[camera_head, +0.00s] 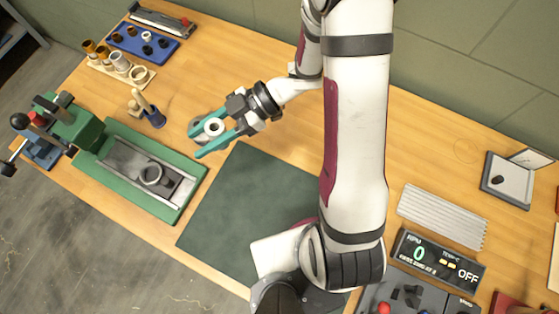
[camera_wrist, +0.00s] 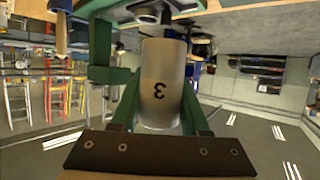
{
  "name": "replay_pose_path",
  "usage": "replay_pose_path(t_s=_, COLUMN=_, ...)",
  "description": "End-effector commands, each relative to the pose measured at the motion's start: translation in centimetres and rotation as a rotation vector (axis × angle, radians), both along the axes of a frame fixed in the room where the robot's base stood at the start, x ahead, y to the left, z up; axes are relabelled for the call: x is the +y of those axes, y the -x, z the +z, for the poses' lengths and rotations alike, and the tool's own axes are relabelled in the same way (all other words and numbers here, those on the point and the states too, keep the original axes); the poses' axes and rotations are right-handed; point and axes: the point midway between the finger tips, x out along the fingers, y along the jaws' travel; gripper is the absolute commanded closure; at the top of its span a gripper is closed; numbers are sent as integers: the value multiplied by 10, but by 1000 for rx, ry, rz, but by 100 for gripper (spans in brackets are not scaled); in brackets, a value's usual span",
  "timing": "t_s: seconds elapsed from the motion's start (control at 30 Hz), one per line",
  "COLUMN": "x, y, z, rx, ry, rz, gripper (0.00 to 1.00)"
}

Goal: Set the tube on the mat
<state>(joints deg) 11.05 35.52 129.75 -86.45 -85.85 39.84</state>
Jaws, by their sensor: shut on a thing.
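The tube is a short grey-white cylinder (camera_head: 214,127) held between the teal fingers of my gripper (camera_head: 212,138). In the wrist view the tube (camera_wrist: 162,85) fills the space between the green fingers and bears a dark "3" that appears upside down. My gripper is shut on it. The dark green mat (camera_head: 245,205) lies flat on the wooden bench, below and to the right of the gripper in the head view. The tube appears beyond the mat's upper left corner, and its height above the bench is hard to tell. My arm hides part of the mat's right side.
A display box (camera_head: 437,258) stands right. The mat's visible surface is clear.

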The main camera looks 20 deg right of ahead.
Motion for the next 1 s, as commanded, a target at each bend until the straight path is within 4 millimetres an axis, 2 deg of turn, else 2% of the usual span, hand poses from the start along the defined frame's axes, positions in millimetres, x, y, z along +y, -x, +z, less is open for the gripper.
replay_pose_path(t_s=0.1, x=-32, y=24, z=-7, rx=0, ry=0, rz=123, gripper=100)
replay_pose_path(t_s=0.2, x=-53, y=42, z=-10, rx=0, ry=0, rz=208, gripper=100)
replay_pose_path(t_s=0.33, x=-71, y=57, z=-13, rx=0, ry=0, rz=276, gripper=100)
replay_pose_path(t_s=0.5, x=-78, y=63, z=-14, rx=-1, ry=0, rz=304, gripper=100)
replay_pose_path(t_s=0.67, x=-68, y=65, z=-20, rx=0, ry=-2, rz=305, gripper=100)
replay_pose_path(t_s=0.87, x=-33, y=75, z=-41, rx=5, ry=-2, rz=307, gripper=100)
replay_pose_path(t_s=1.0, x=-2, y=83, z=-60, rx=5, ry=-2, rz=309, gripper=100)
